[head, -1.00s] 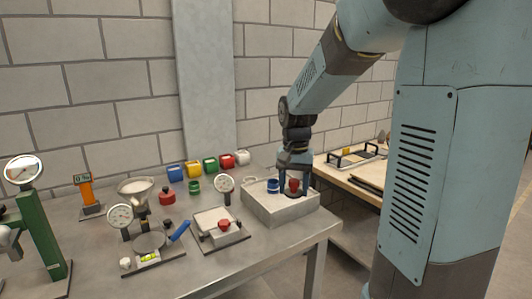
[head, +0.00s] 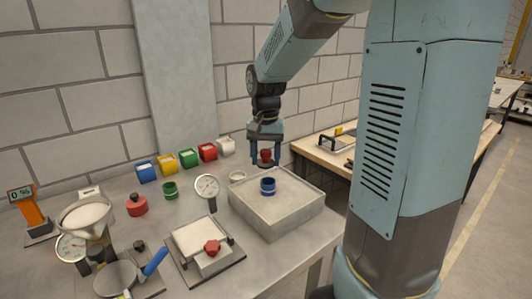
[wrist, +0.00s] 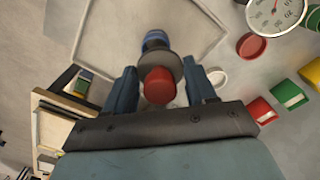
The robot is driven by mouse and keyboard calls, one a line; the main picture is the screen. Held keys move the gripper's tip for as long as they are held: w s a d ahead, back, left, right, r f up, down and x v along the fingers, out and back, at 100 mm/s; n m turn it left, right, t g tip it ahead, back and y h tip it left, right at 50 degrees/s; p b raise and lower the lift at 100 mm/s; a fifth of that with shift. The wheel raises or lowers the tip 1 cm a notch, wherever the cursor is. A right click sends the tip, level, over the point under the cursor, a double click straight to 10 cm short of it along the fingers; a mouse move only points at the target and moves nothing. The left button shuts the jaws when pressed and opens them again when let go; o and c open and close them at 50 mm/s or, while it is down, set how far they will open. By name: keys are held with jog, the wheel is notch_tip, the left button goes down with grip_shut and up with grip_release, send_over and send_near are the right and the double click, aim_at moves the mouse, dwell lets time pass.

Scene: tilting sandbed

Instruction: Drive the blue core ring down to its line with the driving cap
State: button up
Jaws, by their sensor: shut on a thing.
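The blue core ring (head: 268,187) stands on the pale sandbed box (head: 290,222), towards its left part. My gripper (head: 265,158) is shut on the red-knobbed driving cap (head: 265,156), which has a dark round plate below the knob. In the head view it holds the cap above the box, just above and behind the ring, apart from it. In the wrist view the cap's red knob (wrist: 158,87) sits between the fingers, and its grey plate partly covers the blue ring (wrist: 156,40). The ring's line cannot be made out.
A dial gauge (head: 207,188) stands left of the box, with a white ring (head: 237,176) behind it. A flat plate fixture (head: 200,240) with a red knob is in front. Several coloured bins line the wall. A wooden bench (head: 325,155) is at the right.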

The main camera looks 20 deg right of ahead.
jog(key=shift+d+f, duration=0.3)
jog(key=shift+f, duration=1.6)
jog(key=shift+f, duration=1.5)
dwell(3.3)
jog(key=shift+r, duration=3.55)
